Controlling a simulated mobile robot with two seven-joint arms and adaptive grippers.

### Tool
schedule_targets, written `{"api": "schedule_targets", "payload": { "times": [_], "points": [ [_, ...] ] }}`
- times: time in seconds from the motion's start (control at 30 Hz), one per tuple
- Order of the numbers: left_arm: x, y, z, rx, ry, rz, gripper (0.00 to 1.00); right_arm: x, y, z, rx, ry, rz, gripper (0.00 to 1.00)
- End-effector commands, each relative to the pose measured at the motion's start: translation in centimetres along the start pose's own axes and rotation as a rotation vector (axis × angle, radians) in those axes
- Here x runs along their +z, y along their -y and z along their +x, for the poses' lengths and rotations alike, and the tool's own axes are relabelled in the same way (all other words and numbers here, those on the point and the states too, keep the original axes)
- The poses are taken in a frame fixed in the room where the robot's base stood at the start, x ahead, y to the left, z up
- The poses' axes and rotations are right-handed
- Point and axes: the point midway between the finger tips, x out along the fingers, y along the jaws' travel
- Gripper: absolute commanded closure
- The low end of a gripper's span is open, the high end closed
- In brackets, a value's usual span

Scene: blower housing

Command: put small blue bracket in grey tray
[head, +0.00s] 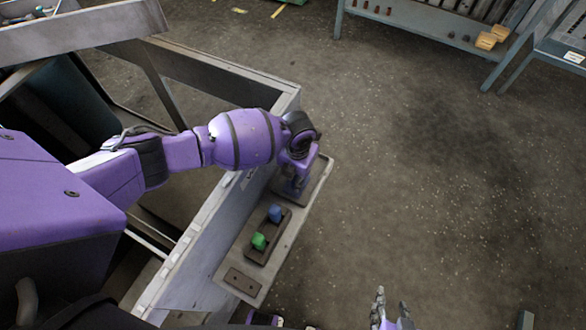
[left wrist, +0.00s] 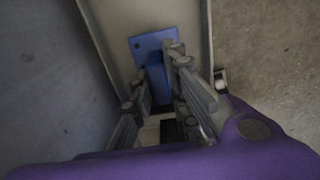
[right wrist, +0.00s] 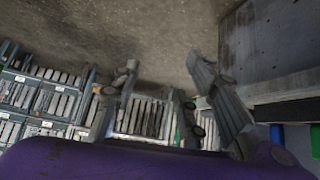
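My left gripper (head: 296,185) is low over the far end of a long light-grey ledge. In the left wrist view, the small blue bracket (left wrist: 148,43) has a flat plate with holes and an upright flange. The fingers (left wrist: 157,75) are close on both sides of the flange and appear shut on it. The head view hides this bracket behind the gripper. A dark grey tray (head: 250,252) on the ledge holds a blue piece (head: 275,213) and a green piece (head: 259,241). My right gripper (head: 391,312) is open and empty at the bottom of the head view.
The light-grey ledge (head: 290,240) runs along a grey metal frame (head: 190,250). A small dark plate (head: 241,281) lies at its near end. The floor between is clear.

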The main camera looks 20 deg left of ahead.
Motion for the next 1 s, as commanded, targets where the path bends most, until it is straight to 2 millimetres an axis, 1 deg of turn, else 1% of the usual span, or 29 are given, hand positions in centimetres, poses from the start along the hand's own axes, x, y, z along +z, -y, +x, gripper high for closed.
{"api": "schedule_targets", "payload": {
  "times": [0.03, 0.1, 0.4, 0.53, 0.67, 0.8, 1.0],
  "points": [
    [0.1, 0.0, -0.1, 0.000, 0.001, 0.000, 0.77, 0.0, 0.0, 0.0, 0.000, 0.000, 0.001, 0.60],
    [0.1, 0.0, -0.1, 0.000, 0.001, 0.000, 0.68, 0.0, 0.0, 0.0, 0.000, 0.000, 0.001, 0.60],
    [0.1, 0.0, -0.2, 0.000, 0.001, 0.000, 0.68, -0.1, 0.1, 0.0, 0.000, -0.001, 0.003, 0.60],
    [0.2, 0.0, -1.2, 0.000, 0.004, 0.001, 0.68, -0.4, 0.0, -0.1, 0.000, -0.005, 0.004, 0.60],
    [0.3, -0.1, -3.5, 0.001, 0.006, 0.003, 0.68, -0.8, 0.1, -0.2, 0.000, -0.010, 0.004, 0.60],
    [0.3, 0.0, -6.7, 0.000, 0.008, 0.003, 0.68, -1.1, 0.1, -0.3, -0.001, -0.011, 0.006, 0.60],
    [0.3, 0.0, -10.5, 0.000, 0.007, 0.002, 0.68, -0.9, 0.3, -0.6, -0.004, -0.006, 0.007, 0.60]
  ]
}}
